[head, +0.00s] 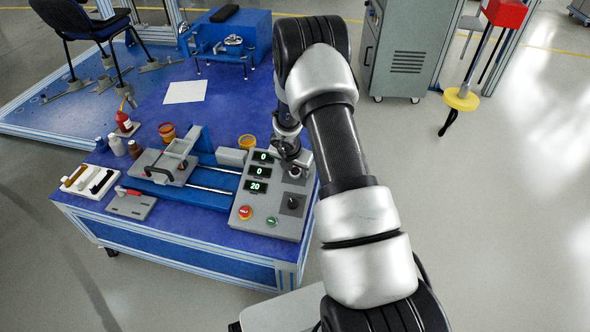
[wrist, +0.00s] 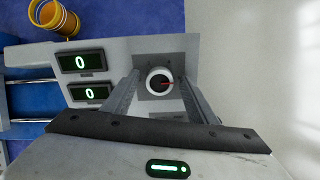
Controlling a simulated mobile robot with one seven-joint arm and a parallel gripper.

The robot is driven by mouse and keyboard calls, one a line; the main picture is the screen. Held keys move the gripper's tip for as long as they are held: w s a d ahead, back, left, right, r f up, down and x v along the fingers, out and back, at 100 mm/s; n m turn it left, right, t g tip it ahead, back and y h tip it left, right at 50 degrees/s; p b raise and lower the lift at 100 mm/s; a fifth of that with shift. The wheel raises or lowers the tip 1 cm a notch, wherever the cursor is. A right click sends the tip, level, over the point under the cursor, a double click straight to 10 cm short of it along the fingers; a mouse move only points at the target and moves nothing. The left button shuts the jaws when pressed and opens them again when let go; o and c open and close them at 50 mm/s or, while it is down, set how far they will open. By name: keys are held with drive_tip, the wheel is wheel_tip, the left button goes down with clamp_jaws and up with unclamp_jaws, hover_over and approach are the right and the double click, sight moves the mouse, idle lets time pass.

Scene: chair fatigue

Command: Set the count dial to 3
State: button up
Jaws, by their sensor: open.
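The grey control panel (head: 268,222) has two dials and three lit displays reading 0, 0 and 20. The upper dial is partly hidden by my gripper (head: 300,160) in the head view. The lower black dial (head: 292,202) is clear of my gripper. The dial labels are too small to read.
A red button (head: 246,212) and a green button (head: 271,221) are on the panel's front. A blue slide rig with a grey plate (head: 163,167) stands to the left. A yellow-orange cup (head: 247,142) stands behind the panel. Open floor (head: 490,230) lies to the right.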

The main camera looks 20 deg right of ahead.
drive_tip(key=c, duration=1.1)
drive_tip(key=shift+o, duration=0.2)
